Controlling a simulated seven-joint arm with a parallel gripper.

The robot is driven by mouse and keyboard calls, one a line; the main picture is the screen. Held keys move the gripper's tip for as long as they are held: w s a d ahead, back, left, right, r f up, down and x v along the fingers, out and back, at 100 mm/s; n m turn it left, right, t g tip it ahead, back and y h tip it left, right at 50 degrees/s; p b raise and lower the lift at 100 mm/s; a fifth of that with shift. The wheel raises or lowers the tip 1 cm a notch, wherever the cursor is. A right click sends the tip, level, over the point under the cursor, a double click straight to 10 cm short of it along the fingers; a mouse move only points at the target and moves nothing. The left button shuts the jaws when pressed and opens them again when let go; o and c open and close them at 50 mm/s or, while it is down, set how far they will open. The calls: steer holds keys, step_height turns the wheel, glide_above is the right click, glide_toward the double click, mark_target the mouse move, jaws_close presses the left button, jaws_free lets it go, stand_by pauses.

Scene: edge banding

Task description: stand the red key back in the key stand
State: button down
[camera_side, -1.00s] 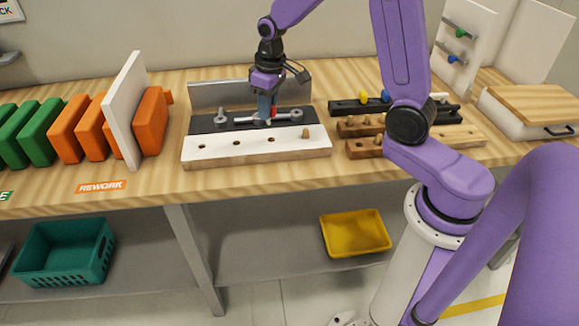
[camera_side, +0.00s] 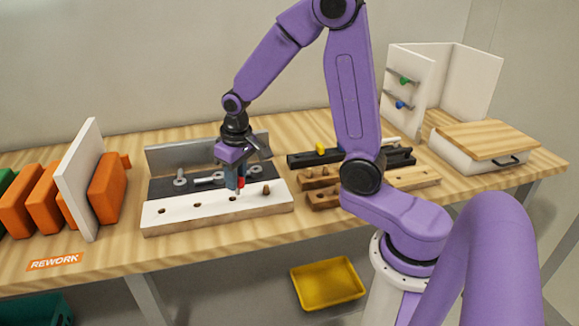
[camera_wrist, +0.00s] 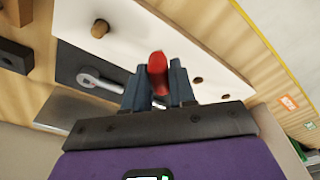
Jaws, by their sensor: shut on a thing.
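The red key (camera_side: 241,182) is between the fingers of my gripper (camera_side: 236,184), held over the front white strip of the work board. In the wrist view, the red key (camera_wrist: 158,72) points away from the camera between the two fingers of my gripper (camera_wrist: 158,88). Its lower end appears close to a hole in the white strip; I cannot tell whether it touches. The dark bar that seems to be the key stand (camera_side: 299,160) lies to the right of my gripper, with a yellow key (camera_side: 320,149) standing in it. My arm hides part of this bar.
The board's white strip (camera_side: 178,212) has several holes and a wooden peg (camera_side: 266,189). Metal fittings (camera_side: 208,180) lie on its black strip. Wooden blocks (camera_side: 322,199) stand to the right. Orange panels (camera_side: 106,188) and a white divider (camera_side: 79,180) stand left.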

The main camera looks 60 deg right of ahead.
steer(key=s+d+r+m+h, duration=0.2)
steer(key=d+m, duration=0.7)
steer(key=d, duration=1.8)
steer(key=shift+g+y, duration=0.3)
steer(key=shift+y, duration=0.2)
steer(key=shift+s+d+f, duration=0.1)
steer(key=shift+d+f, duration=0.05)
steer(key=shift+f, duration=1.05)
steer(key=shift+s+d+f, duration=0.1)
steer(key=shift+f, duration=1.05)
steer(key=shift+f, duration=1.3)
steer(key=c, duration=0.8)
jaws_free()
steer(key=shift+c, duration=0.2)
steer(key=shift+r, duration=2.55)
